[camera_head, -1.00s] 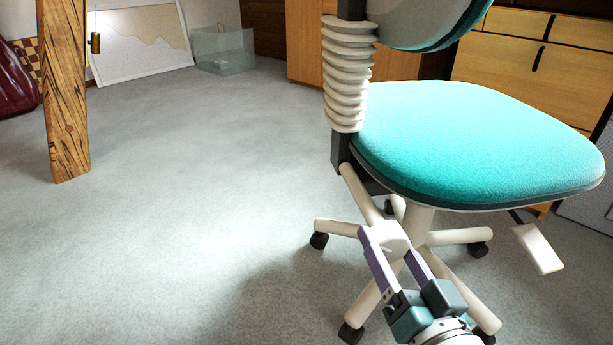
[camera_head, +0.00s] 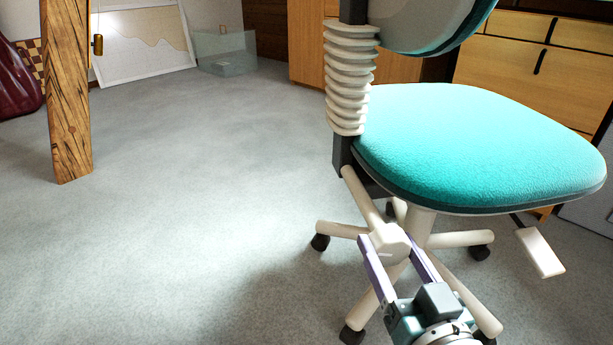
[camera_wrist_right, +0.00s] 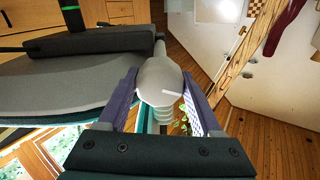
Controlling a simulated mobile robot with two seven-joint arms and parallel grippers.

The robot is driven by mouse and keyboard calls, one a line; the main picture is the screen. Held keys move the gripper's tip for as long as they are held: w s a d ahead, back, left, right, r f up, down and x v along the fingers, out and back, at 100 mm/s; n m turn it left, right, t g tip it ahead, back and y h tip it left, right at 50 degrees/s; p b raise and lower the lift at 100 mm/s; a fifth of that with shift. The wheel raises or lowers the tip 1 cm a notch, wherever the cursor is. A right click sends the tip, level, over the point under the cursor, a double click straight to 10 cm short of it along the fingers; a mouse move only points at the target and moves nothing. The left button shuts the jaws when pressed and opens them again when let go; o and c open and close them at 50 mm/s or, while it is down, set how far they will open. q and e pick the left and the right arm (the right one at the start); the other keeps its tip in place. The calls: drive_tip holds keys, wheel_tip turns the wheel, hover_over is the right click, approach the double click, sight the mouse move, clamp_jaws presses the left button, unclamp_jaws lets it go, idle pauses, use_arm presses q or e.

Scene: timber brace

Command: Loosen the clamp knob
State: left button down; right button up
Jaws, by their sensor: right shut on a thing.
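The clamp knob (camera_head: 391,241) is a pale, off-white rounded knob at the end of a light rod, below the chair's backrest post. My right gripper (camera_head: 389,245) reaches up from the bottom of the head view, with one purple-grey finger on each side of the knob, and is shut on it. In the right wrist view the knob (camera_wrist_right: 160,84) sits between the two fingers (camera_wrist_right: 161,90), with a short pale line on its face. My left gripper is not in view.
The office chair with a teal seat (camera_head: 480,140) stands on a wheeled base close around my right gripper. A white paddle lever (camera_head: 540,252) hangs under the seat. A wooden post (camera_head: 66,95) stands at the left. The grey floor between is clear.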

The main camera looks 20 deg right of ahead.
drive_tip(key=o, duration=1.4)
drive_tip(key=shift+c, duration=0.2)
drive_tip(key=p+v, duration=0.2)
drive_tip(key=v, duration=0.8)
